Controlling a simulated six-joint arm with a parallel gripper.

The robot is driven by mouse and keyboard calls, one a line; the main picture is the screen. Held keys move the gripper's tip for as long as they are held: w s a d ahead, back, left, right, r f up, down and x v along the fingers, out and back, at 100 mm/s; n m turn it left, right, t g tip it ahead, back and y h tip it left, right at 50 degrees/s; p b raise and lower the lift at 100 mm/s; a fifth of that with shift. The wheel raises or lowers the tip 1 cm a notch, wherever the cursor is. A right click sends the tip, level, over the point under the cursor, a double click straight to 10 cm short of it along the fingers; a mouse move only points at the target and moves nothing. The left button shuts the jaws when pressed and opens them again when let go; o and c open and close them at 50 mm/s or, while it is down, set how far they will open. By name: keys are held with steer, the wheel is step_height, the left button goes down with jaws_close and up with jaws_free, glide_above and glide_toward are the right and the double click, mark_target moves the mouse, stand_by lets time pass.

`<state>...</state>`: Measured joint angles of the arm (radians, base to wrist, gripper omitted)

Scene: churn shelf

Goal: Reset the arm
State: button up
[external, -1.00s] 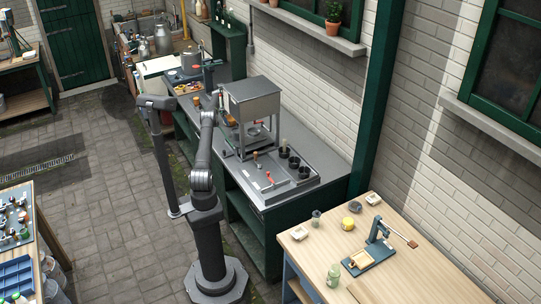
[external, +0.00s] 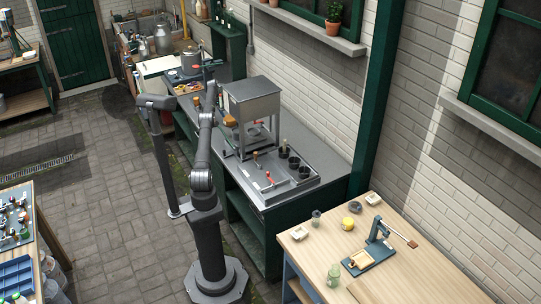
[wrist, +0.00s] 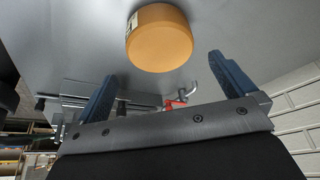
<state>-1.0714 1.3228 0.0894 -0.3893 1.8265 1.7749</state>
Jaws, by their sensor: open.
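My gripper (wrist: 165,88) shows in the wrist view as two dark blue fingers, spread apart with nothing between their tips. An orange round block (wrist: 159,38) with a pale label on its side is beyond the fingertips, against a grey surface, apart from both fingers. In the external view my arm (external: 203,165) reaches up from its base beside the dark green counter. My gripper is too small and covered to make out clearly there. An orange piece (external: 230,121) shows by the grey boxy stand (external: 251,99).
The counter holds a tray with several dark cups (external: 294,162) and a red-handled part (external: 269,177). A pot (external: 191,61) stands farther back. A wooden bench (external: 340,235) with a blue press is at right. The paved floor left of my arm is clear.

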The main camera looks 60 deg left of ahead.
mark_target(230, 118)
steer(key=x, duration=0.7)
steer(key=shift+w+d+f, duration=0.1)
steer(key=shift+f, duration=0.1)
step_height(230, 118, up, 3)
steer(key=shift+r, duration=0.1)
steer(key=shift+s+a+r, duration=0.2)
steer(key=shift+r, duration=0.4)
steer(key=shift+f, duration=0.1)
